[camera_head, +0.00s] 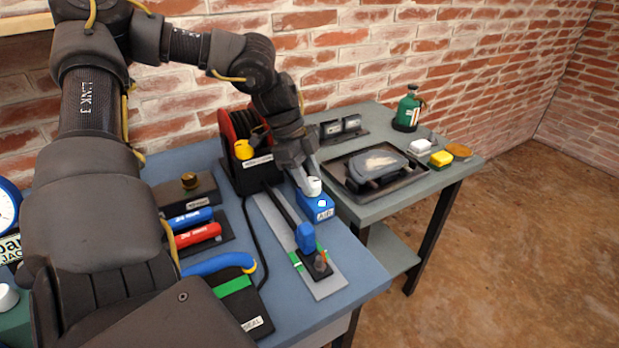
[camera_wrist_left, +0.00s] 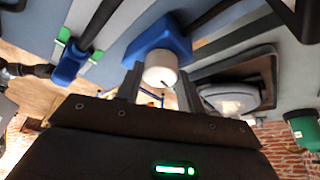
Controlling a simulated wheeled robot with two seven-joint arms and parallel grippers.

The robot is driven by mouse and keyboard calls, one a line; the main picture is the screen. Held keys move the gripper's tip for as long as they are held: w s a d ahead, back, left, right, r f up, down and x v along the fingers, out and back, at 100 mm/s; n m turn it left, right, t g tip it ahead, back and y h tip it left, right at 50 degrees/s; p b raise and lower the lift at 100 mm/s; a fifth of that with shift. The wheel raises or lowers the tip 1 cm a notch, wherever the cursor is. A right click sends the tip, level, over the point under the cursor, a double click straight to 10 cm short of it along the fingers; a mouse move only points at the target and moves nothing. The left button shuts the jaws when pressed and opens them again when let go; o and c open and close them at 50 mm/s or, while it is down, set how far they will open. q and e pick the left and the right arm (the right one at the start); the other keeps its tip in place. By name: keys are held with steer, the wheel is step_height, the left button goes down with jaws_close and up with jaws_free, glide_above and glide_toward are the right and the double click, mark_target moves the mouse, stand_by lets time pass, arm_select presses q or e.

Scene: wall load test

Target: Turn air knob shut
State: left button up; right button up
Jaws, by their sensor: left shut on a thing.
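The air knob (camera_head: 312,186) is a small white round knob on a blue box (camera_head: 319,209) labelled "AIR", near the right edge of the blue table. My left gripper (camera_head: 308,178) reaches down to it from above and is shut on the knob. In the left wrist view the white knob (camera_wrist_left: 160,69) sits between the two fingers of my left gripper (camera_wrist_left: 158,84), with a dark mark on its face. The blue box (camera_wrist_left: 158,42) shows behind it. My right gripper is not in view.
A grey rail with a blue lever (camera_head: 305,237) lies in front of the box. Red (camera_head: 198,235) and blue (camera_head: 190,219) cylinders lie left. A black unit with a red reel (camera_head: 238,130) stands behind. A second table holds a tray (camera_head: 415,182) and a green bottle (camera_head: 408,108).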

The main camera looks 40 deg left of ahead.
arm_select(q)
steer(key=m+g, duration=0.1)
steer(key=m, duration=0.3)
steer(key=shift+w+g, duration=0.15)
steer(key=shift+g, duration=0.25)
steer(key=m+g, duration=0.1)
steer(key=m, duration=0.3)
steer(key=shift+w, duration=0.1)
steer(key=m+g, duration=0.1)
steer(key=m, duration=0.1)
steer(key=shift+m+y, duration=0.3)
steer(key=m+g+p, duration=0.1)
steer(key=m+p, duration=0.1)
steer(key=m, duration=0.1)
steer(key=shift+w+d+r+y, duration=0.1)
steer(key=shift+r+y, duration=0.05)
steer(key=shift+y, duration=0.15)
steer(key=shift+m+g+y+p, duration=0.4)
steer(key=shift+m+p, duration=0.7)
steer(key=shift+m, duration=0.1)
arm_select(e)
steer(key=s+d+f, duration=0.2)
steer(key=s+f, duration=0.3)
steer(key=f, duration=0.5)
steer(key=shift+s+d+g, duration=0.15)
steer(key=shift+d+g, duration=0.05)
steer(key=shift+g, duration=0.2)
